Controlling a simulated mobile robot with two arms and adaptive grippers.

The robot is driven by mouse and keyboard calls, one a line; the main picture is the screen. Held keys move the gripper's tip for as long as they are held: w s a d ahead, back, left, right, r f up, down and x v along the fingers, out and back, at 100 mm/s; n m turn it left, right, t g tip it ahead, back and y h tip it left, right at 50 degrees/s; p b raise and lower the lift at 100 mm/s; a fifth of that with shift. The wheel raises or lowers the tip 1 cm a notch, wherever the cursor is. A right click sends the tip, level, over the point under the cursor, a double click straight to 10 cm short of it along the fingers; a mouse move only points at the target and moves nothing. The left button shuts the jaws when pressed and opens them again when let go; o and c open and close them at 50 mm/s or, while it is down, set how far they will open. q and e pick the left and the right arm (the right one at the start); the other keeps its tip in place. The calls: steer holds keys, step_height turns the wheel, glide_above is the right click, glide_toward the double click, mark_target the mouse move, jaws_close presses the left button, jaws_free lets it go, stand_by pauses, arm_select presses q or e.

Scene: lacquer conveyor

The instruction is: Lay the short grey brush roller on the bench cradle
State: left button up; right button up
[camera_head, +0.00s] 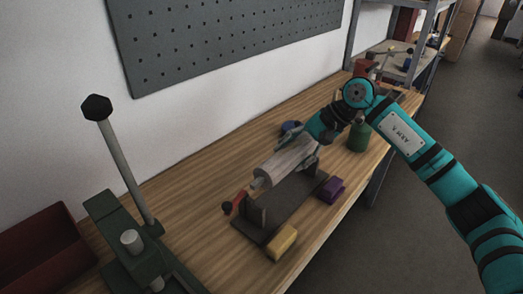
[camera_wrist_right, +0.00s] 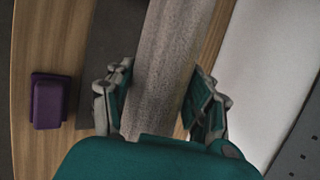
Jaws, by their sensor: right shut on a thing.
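The short grey brush roller (camera_head: 283,166) lies lengthwise over the dark bench cradle (camera_head: 288,208) in the head view. My right gripper (camera_head: 299,149) is shut on the roller from above, near its far end. In the right wrist view the roller (camera_wrist_right: 165,65) runs between the two fingers of the gripper (camera_wrist_right: 158,100). The near end of the roller is close to the cradle's near upright. I cannot tell whether the roller touches the cradle's supports. The gripper hides the roller's far end. My left gripper is not in view.
A purple block (camera_head: 331,189) and a yellow block (camera_head: 282,242) sit beside the cradle. A red piece (camera_head: 236,202) with a dark knob is at its near end. A green container (camera_head: 358,137) stands beyond. A lever press (camera_head: 130,242) and red bin (camera_head: 42,250) are at left.

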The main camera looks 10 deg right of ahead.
steer(key=shift+w+a, duration=0.2)
steer(key=shift+a, duration=0.2)
steer(key=shift+f, duration=0.1)
steer(key=shift+s+d+f+b, duration=0.25)
steer(key=shift+d+f+b, duration=0.35)
steer(key=shift+f, duration=0.4)
steer(key=shift+a+f, duration=0.1)
steer(key=shift+f, duration=0.25)
steer(key=shift+w+a+f+b, duration=0.1)
steer(key=shift+f+b, duration=0.2)
steer(key=shift+f, duration=0.85)
steer(key=shift+f+b, duration=0.7)
steer(key=shift+b, duration=0.25)
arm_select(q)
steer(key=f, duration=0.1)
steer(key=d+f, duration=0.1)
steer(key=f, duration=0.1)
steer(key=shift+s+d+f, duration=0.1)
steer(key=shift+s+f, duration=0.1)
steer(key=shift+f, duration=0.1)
